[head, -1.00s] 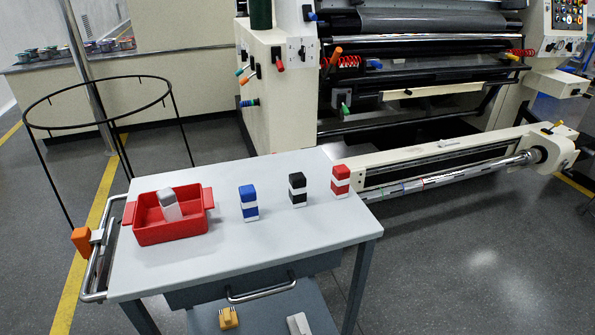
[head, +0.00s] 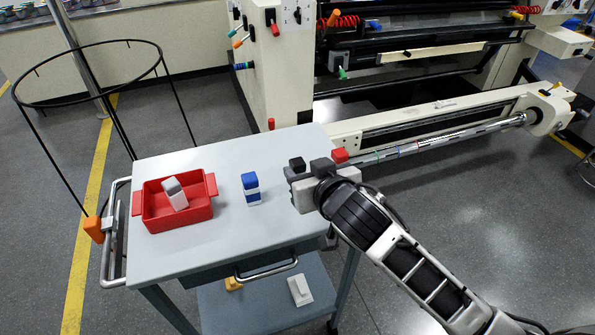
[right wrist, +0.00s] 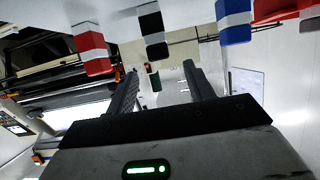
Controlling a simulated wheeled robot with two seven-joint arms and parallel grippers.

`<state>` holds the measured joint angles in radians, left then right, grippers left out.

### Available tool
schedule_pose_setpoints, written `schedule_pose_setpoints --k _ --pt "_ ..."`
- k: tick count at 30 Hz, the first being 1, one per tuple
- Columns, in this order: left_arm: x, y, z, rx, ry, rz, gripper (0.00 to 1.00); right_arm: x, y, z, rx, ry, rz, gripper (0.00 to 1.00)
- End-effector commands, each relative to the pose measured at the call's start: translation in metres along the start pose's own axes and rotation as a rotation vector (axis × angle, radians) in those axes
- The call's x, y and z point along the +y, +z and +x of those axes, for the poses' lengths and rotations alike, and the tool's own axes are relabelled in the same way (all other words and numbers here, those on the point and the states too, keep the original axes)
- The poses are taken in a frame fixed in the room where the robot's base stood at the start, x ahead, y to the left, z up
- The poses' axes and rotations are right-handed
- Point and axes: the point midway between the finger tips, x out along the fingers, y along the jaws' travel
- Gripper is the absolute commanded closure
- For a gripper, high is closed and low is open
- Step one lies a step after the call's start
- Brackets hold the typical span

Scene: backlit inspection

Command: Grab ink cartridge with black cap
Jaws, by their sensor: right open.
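The cartridge with the black cap (head: 297,163) stands on the cart top (head: 185,259); its lower part is hidden behind my right gripper in the head view. In the right wrist view the black and white cartridge (right wrist: 152,27) shows at the top, ahead of the open fingers and not clasped. My right gripper (head: 308,171) is open and empty, close to this cartridge; its fingers also show in the right wrist view (right wrist: 160,82). My left gripper is not in view.
A blue-and-white cartridge (head: 250,186) stands left of the gripper. A red-capped one (head: 340,155) is right, partly hidden. A red tray (head: 180,222) holds a grey-white block (head: 175,193). A cream machine rail (head: 400,132) runs behind the cart. The front cart top is clear.

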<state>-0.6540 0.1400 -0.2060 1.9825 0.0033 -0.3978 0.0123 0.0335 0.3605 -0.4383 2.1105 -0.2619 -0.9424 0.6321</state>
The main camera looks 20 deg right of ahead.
Motion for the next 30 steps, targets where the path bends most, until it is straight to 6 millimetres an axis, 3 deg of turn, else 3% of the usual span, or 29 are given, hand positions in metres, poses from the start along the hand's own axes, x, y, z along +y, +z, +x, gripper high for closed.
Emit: schedule_pose_setpoints --k 7,15,24,25,30 --pt "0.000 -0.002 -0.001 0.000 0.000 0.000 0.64 0.000 0.001 0.018 0.000 0.000 -0.002 0.47" --pt "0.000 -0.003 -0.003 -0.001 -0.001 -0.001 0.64 0.000 0.004 0.056 0.000 -0.001 -0.002 0.47" --pt "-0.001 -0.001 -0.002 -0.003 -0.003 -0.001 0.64 0.000 0.005 0.062 0.000 -0.002 -0.001 0.47" --pt "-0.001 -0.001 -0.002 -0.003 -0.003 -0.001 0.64 0.000 0.005 0.062 0.000 -0.002 -0.001 0.50" --pt "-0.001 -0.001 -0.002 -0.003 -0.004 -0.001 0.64 0.000 0.005 0.061 0.000 -0.002 -0.001 0.96"
